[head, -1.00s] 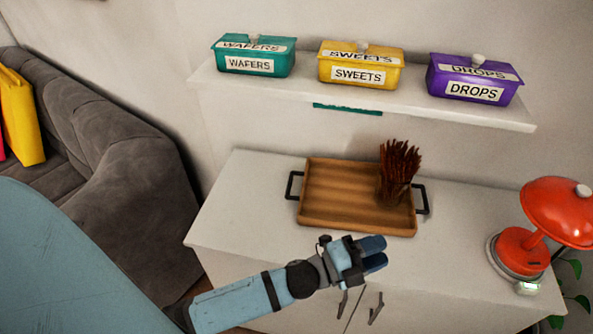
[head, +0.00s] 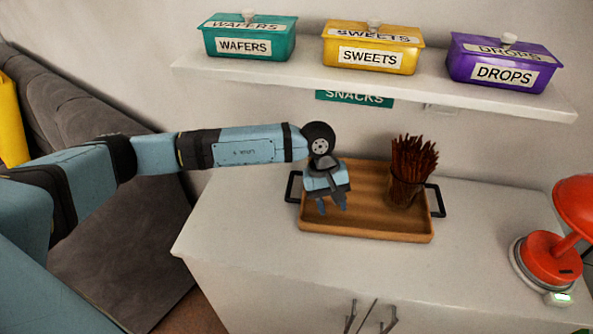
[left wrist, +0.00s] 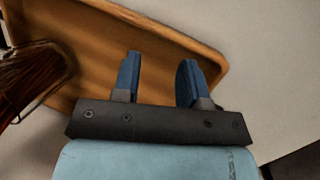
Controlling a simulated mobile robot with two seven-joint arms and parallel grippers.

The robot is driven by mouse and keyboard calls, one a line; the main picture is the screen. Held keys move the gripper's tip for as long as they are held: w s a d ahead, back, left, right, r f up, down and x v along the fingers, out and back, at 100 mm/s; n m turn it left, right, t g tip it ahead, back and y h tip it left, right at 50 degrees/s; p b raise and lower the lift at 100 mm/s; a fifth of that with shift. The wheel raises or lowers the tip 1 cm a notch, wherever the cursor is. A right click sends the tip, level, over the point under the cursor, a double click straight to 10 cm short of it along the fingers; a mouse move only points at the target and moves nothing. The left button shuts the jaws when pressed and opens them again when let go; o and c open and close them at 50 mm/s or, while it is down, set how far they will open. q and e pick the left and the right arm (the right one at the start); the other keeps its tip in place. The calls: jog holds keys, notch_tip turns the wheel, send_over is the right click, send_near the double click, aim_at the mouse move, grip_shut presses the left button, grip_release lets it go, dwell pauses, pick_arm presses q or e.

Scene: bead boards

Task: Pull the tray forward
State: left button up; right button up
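The wooden tray (head: 365,221) has black side handles and lies on the white cabinet top, below the shelf. A glass of brown sticks (head: 412,170) stands upright at its right side. My left gripper (head: 332,209) points down over the left part of the tray, its fingers apart with nothing seen between them. In the left wrist view the open fingers (left wrist: 158,82) show against the tray (left wrist: 90,40), with its rim crossing beyond them. I cannot tell whether the fingertips touch the tray. My right gripper is not in view.
A shelf (head: 300,80) above holds a green wafers box (head: 249,37), a yellow sweets box (head: 372,47) and a purple drops box (head: 503,63). A red lamp (head: 550,250) stands at the right. The cabinet top (head: 250,225) in front of the tray is clear.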

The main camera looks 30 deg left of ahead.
aim_at(304, 190)
pick_arm(q)
jog(key=w+a+y, duration=0.1)
jog(key=a, duration=0.2)
jog(key=w+a+r+m+t+y, duration=0.1)
jog(key=w+a, duration=0.1)
jog(key=a, duration=0.1)
jog(key=w+a+y, duration=0.1)
jog(key=a+y, duration=0.1)
jog(key=a, duration=0.1)
jog(key=shift+w+a+r+m+b, duration=0.25)
jog(key=shift+w+r+m+b, duration=0.05)
jog(key=shift+w+r+m, duration=0.1)
jog(key=shift+s+f, duration=0.1)
jog(key=shift+f, duration=0.05)
jog(key=shift+f+p, duration=0.4)
jog(key=shift+f, duration=3.25)
grip_shut()
